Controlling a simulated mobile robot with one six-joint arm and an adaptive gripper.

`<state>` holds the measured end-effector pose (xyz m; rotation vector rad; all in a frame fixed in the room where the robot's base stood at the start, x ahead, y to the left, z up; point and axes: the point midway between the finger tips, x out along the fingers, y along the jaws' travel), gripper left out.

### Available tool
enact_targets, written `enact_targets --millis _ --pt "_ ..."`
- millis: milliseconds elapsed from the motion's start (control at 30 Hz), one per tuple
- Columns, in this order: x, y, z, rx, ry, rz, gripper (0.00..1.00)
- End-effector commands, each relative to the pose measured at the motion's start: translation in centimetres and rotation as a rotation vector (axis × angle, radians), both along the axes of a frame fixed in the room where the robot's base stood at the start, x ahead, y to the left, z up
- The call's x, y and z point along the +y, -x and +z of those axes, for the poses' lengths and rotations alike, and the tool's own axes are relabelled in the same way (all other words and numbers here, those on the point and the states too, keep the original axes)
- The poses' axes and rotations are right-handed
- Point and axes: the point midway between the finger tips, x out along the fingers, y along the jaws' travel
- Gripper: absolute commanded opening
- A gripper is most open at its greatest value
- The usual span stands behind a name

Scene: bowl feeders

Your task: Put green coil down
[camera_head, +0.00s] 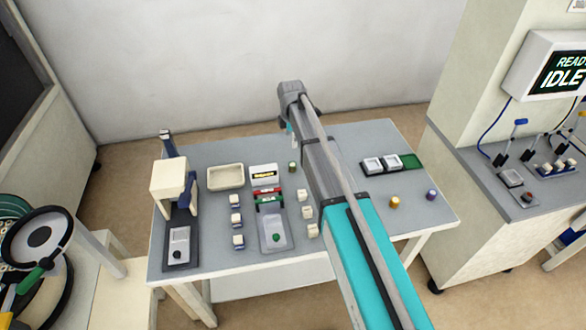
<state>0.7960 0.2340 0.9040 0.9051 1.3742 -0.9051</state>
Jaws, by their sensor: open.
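The green coil (292,167) is a small dark-green cylinder standing upright on the grey table top, left of my arm. My gripper (294,143) shows only in small part beside my arm's wrist, pointing down above and slightly behind the coil in the picture. Its jaws are open, and the coil appears apart from them. Most of the gripper is hidden by my own arm. An orange coil (394,202) and a purple coil (431,194) stand at the right of the table.

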Motion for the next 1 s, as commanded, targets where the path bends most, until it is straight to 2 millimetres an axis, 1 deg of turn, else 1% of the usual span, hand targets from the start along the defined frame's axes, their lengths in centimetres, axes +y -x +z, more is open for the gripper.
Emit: enact_targets --millis 33,300,800,1000 --pt "0.0 0.0 -0.7 0.000 0.000 0.001 0.84" --pt "0.1 0.0 -2.8 0.000 0.000 0.001 0.84" --pt "0.2 0.0 -6.6 0.000 0.000 0.002 0.84" --pt "0.2 0.1 -7.8 0.000 0.000 0.003 0.84"
